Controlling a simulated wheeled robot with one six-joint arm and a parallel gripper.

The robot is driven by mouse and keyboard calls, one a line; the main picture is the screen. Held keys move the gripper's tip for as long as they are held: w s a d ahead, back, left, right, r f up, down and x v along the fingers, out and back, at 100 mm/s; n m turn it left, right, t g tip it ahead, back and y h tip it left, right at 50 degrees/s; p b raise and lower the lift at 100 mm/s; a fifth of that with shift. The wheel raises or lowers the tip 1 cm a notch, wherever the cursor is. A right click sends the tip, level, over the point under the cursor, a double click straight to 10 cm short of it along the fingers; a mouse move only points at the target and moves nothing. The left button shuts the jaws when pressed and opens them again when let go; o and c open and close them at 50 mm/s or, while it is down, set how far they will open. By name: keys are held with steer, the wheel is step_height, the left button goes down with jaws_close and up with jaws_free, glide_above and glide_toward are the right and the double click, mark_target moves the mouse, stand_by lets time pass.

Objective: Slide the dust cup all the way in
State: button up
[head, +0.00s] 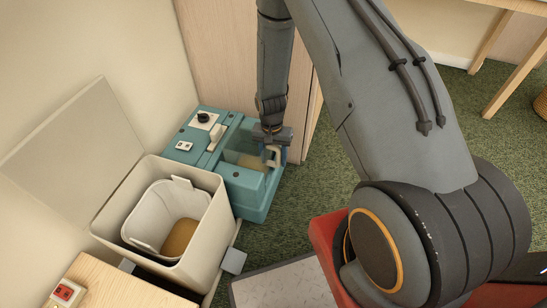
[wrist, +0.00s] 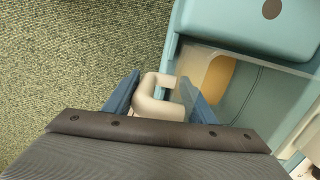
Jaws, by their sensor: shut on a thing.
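The dust cup (head: 246,161) is a clear box with tan dust in it, sitting in the open bay of a teal machine (head: 244,188). It also shows in the wrist view (wrist: 199,62), with the teal machine (wrist: 245,28) beside it. Its cream handle (wrist: 151,101) faces outward. My gripper (wrist: 160,100) is shut on this handle, one blue finger on each side. In the head view my gripper (head: 270,154) reaches down to the outer side of the cup. How deep the cup sits in the bay is hard to tell.
A cream bin (head: 210,187) with a raised lid (head: 75,148) and a pale liner stands left of the machine. A wooden panel (head: 222,62) rises behind it. Green carpet (head: 290,215) is clear at the machine's right. A grey mat (head: 275,287) lies in front.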

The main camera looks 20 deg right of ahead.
steer(key=o, duration=1.6)
steer(key=shift+r, duration=0.1)
steer(key=shift+w+a+r+p, duration=0.1)
steer(key=shift+r+p, duration=0.15)
steer(key=shift+r, duration=1.05)
steer(key=shift+w+d+r+p, duration=0.1)
steer(key=shift+r+p, duration=0.2)
steer(key=shift+r, duration=1)
steer(key=shift+w+a+r+p, duration=0.1)
steer(key=shift+r+p, duration=0.15)
steer(key=shift+r, duration=1.05)
